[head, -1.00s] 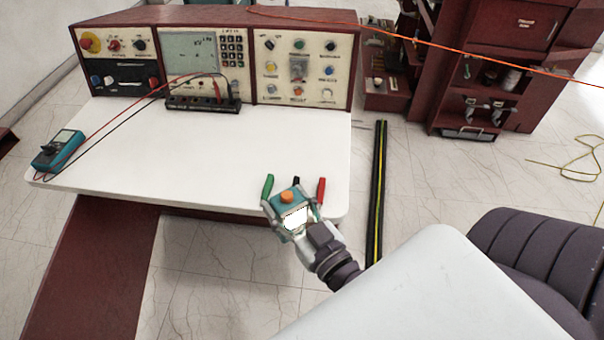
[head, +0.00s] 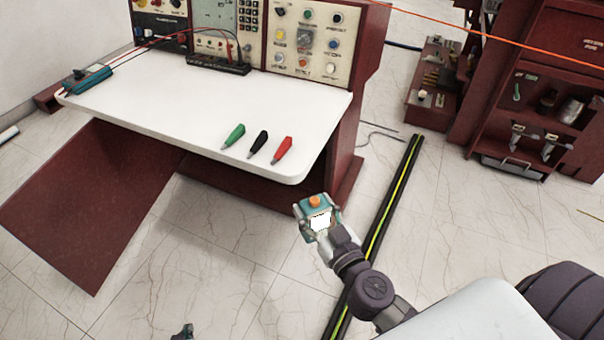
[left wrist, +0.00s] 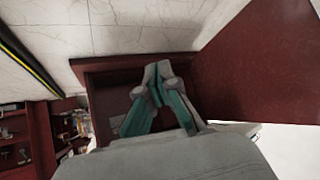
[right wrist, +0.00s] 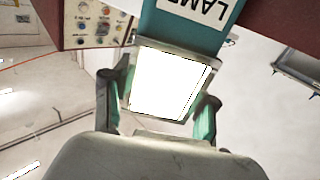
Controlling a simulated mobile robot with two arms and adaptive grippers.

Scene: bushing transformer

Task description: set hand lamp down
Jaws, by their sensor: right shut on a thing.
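The hand lamp (head: 318,210) is a teal block with an orange knob on top and a bright white lit panel. My right gripper (head: 316,222) is shut on it and holds it in the air, right of and in front of the white bench's near right corner. In the right wrist view, the hand lamp (right wrist: 170,82) sits between the two fingers, with part of a "LAMP" label visible. My left gripper (left wrist: 156,84) is shut and empty, its fingertips together. Only its tip (head: 183,331) shows at the bottom edge of the head view.
The white bench top (head: 190,115) is largely clear. Green (head: 234,135), black (head: 258,142) and red (head: 283,149) clips lie near its front right. A teal meter (head: 86,80) is at its left end. A black-and-yellow floor strip (head: 390,205) runs beside the bench.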

